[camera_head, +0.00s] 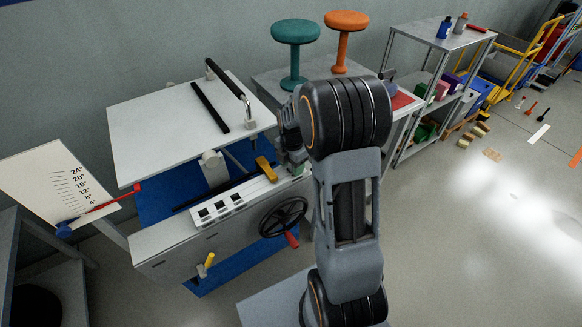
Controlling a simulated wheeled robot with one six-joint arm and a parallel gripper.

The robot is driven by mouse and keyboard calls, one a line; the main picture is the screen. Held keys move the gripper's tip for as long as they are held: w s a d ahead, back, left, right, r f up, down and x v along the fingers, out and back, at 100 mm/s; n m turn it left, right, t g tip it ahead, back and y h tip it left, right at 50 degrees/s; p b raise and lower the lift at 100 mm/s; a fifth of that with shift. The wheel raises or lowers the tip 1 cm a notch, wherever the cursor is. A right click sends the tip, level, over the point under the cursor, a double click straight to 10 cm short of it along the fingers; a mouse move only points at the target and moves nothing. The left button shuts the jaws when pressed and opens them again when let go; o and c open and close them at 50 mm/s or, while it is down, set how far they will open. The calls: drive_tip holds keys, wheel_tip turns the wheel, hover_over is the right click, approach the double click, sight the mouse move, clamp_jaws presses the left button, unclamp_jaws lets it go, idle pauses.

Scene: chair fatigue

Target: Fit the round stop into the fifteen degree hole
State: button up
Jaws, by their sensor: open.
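A test bench (180,245) with a long grey front beam stands at left centre. A white strip on its top carries three dark square openings (221,206); I cannot tell which is the fifteen degree hole. I cannot single out a round stop for certain. A yellow piece (266,169) stands at the beam's right part, and a yellow-handled pin (206,263) sticks out of the front. My gripper (293,158) is open, low over the beam's right end, just right of the yellow piece. My arm hides much of it, and its fingertips are unclear.
A black handwheel (284,217) with a red handle projects from the beam's front. A tilted white plate (150,135) with a black bar rises behind. An angle scale board (68,185) with a red pointer stands left. Stools (295,50) and shelves (440,75) are behind. Right floor is mostly clear.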

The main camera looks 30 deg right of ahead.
drive_tip(key=shift+c, duration=0.3)
clamp_jaws()
drive_tip(key=shift+r, duration=0.2)
